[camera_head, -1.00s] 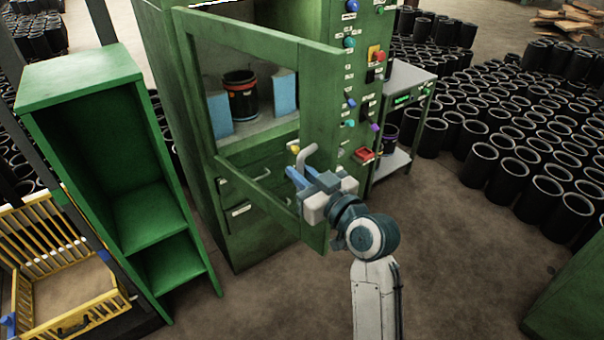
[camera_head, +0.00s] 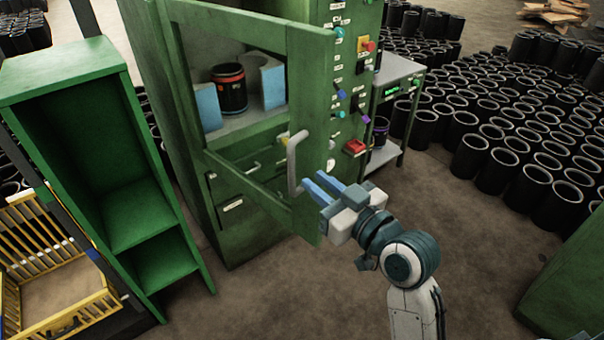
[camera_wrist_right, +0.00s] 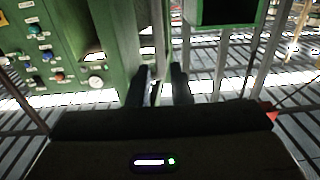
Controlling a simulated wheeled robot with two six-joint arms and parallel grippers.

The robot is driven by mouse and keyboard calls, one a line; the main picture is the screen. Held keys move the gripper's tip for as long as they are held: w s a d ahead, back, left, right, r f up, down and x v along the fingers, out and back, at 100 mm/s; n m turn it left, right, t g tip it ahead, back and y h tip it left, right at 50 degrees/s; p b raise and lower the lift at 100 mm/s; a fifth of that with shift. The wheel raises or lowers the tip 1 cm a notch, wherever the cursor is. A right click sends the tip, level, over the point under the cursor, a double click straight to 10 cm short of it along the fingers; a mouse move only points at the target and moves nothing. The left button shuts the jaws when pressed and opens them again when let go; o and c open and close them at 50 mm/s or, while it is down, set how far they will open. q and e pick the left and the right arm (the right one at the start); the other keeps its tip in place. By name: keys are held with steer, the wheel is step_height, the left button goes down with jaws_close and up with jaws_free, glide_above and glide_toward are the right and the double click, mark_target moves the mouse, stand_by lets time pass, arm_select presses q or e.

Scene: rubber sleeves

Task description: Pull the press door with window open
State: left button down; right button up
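The green press door with window (camera_head: 308,110) stands partly open, swung out from the press with its free edge on the right. Its grey bent handle (camera_head: 291,165) is on the outer face near that edge. My right gripper (camera_head: 312,184) has its two blue fingers apart, with the tips close to the handle's lower end. I cannot tell whether they touch it. In the right wrist view the two dark fingers (camera_wrist_right: 162,85) also stand apart, with a gap between them. My left gripper is not in view.
Inside the press a black container with an orange band (camera_head: 229,90) stands between pale blue blocks. A green shelf (camera_head: 100,85) and a yellow crate (camera_head: 60,310) stand left. A metal cart (camera_head: 402,90) and many black sleeves are right.

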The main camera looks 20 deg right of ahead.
arm_select(q)
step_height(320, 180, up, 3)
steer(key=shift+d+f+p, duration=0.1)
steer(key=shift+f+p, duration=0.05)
steer(key=shift+p, duration=0.65)
arm_select(e)
steer(key=shift+v, duration=1)
